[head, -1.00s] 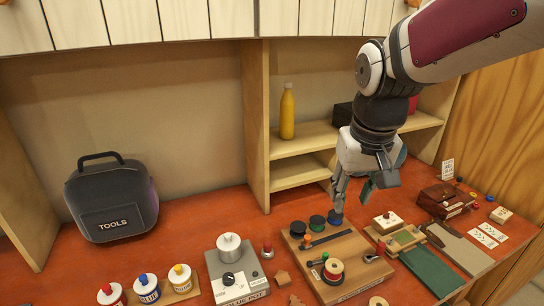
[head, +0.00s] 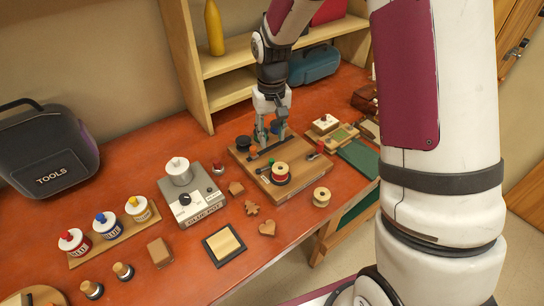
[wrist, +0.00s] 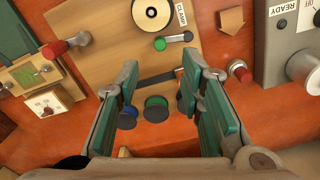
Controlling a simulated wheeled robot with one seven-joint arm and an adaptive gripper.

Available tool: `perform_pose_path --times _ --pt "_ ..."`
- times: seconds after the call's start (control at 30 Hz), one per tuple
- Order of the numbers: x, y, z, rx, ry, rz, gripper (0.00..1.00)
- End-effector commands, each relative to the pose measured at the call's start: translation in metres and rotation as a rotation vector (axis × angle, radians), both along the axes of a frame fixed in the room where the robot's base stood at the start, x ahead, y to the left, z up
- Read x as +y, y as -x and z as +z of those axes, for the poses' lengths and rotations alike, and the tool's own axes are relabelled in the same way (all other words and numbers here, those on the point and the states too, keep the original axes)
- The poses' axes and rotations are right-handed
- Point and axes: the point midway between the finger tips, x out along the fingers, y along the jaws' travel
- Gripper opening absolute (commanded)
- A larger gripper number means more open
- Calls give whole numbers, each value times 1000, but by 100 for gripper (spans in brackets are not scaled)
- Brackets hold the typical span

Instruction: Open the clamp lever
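A wooden board (head: 262,182) on the orange bench carries a small lever with a green knob (head: 271,161). In the wrist view this lever (wrist: 160,44) lies beside a CLAMP label (wrist: 181,15), its other end a dark knob. A black bar (wrist: 155,80) lies behind it. A red-handled part (wrist: 65,45) sits at the board's other side. I cannot tell for certain which is the clamp lever. My gripper (head: 271,138) points down over the board's back edge. Its fingers (wrist: 160,72) are apart with nothing held; the green-knobbed lever is just beyond the tips.
Dark, green and blue round pieces (wrist: 157,103) stand by the board's back edge, under my fingers. A grey box with a dial (head: 190,205) is to the left. Wooden shelves (head: 235,52) rise behind.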

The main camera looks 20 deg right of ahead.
Motion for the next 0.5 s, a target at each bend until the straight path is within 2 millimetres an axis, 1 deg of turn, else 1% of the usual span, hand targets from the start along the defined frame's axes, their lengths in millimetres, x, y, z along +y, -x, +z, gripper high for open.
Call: perform_pose_path --times 0.03,0.2,0.4,0.5 --pt "0 3 -11 6 -1 1 35" --pt "0 3 -45 5 0 0 35" --pt "0 2 -76 2 -1 1 35" --pt "0 1 -86 1 0 1 35"
